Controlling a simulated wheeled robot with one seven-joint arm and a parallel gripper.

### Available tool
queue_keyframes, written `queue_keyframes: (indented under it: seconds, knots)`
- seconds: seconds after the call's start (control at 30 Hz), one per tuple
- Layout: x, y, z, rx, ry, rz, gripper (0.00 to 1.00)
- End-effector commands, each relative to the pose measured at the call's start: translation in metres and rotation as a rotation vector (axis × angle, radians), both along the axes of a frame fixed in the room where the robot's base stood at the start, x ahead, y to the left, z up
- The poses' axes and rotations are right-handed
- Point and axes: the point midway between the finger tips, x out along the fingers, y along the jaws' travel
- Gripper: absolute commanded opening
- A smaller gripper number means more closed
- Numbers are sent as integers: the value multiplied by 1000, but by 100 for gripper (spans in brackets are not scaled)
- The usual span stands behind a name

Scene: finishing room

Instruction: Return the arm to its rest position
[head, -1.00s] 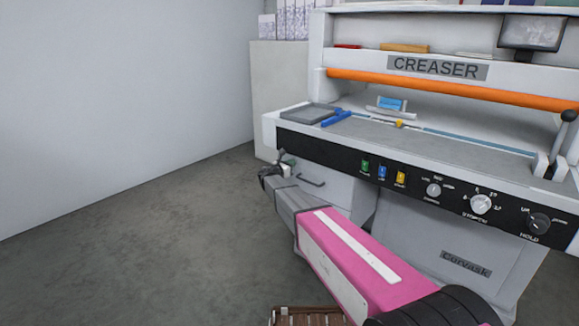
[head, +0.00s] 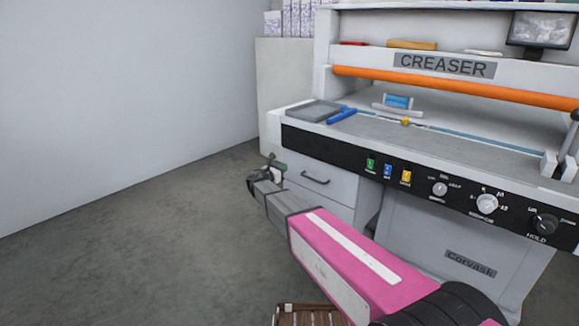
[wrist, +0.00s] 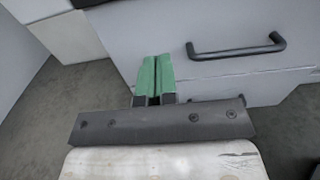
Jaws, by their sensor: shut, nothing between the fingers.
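My gripper (head: 275,163) is at the end of my pink and grey arm, left of the creaser's front in the head view. In the wrist view its two green fingers (wrist: 154,76) are together, with nothing between them. The fingers point toward the grey cabinet front below the creaser, near a drawer with a dark handle (wrist: 236,50). I cannot tell how far they are from it.
The creaser (head: 443,66) fills the right side, with an orange bar, a row of buttons and knobs. A grey tray (head: 313,111) and a blue tool (head: 342,116) lie on its bed. Clear floor (head: 130,240) lies to the left, before a plain wall.

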Motion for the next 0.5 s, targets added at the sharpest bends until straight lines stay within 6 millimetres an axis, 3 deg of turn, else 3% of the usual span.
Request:
queue_keyframes:
  seconds: [0.13, 0.23, 0.37, 0.5]
  knots:
    - [-9, 4, -1, 7, 1, -3, 0]
    - [-18, -10, -5, 62, -1, -27, 0]
    - [-44, -58, -22, 253, -18, -118, 0]
    - [-90, -123, -50, 560, -67, -291, 0]
